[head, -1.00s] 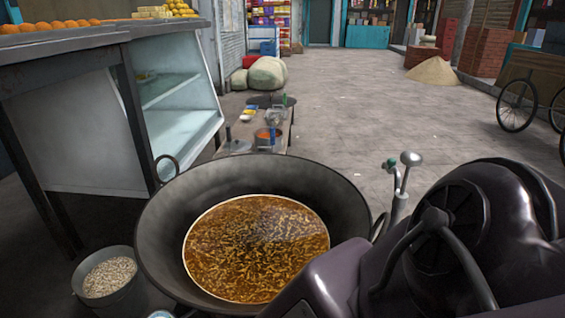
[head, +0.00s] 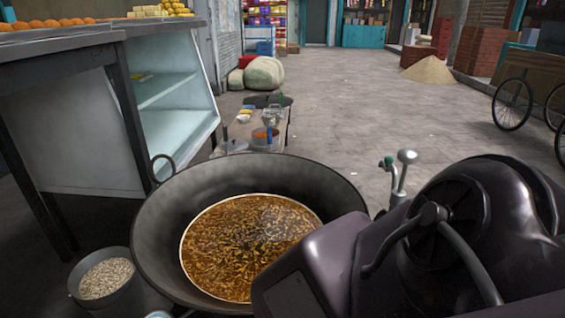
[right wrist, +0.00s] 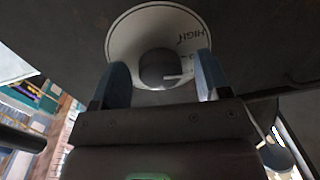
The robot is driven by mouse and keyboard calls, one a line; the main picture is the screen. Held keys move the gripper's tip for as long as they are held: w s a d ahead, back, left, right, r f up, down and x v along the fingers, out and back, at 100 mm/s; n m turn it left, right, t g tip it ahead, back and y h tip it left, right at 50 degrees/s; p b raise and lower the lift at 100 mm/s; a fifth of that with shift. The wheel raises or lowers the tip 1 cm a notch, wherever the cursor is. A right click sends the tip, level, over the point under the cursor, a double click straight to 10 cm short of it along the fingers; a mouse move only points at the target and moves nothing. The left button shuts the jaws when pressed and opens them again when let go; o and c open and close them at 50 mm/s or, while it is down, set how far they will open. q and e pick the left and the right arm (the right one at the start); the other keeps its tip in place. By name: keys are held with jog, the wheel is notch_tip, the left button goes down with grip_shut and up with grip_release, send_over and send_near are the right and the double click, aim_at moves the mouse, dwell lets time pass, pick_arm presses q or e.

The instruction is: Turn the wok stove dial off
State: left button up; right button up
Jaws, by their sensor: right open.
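The stove dial is a dark round knob (right wrist: 157,70) on a white round plate (right wrist: 126,38) with the word HIGH on it, in the right wrist view. My right gripper (right wrist: 162,62) is open, with one blue-grey finger on each side of the knob. I cannot tell whether the fingers touch it. A pale mark on the knob points right in the picture. The large dark wok (head: 158,225) holds a brown bubbling liquid (head: 245,245) in the head view. The dial and right gripper are hidden in the head view. My left gripper is not in view.
My right arm fills the lower right of the head view. A metal bucket (head: 128,301) stands left of the wok beside a glass-fronted counter (head: 190,128). Upright levers (head: 400,175) stand right of the wok. The paved ground (head: 345,110) beyond is mostly clear.

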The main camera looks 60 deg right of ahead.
jog(key=shift+c, duration=0.4)
jog(key=c, duration=0.9)
jog(key=shift+o, duration=0.2)
jog(key=shift+m, duration=0.7)
jog(key=o, duration=0.9)
jog(key=shift+o, duration=0.2)
jog(key=shift+a, duration=0.1)
jog(key=v, duration=1)
jog(key=shift+s+a+p, duration=0.25)
jog(key=shift+s+p, duration=0.05)
jog(key=shift+p, duration=0.05)
jog(key=shift+c, duration=0.2)
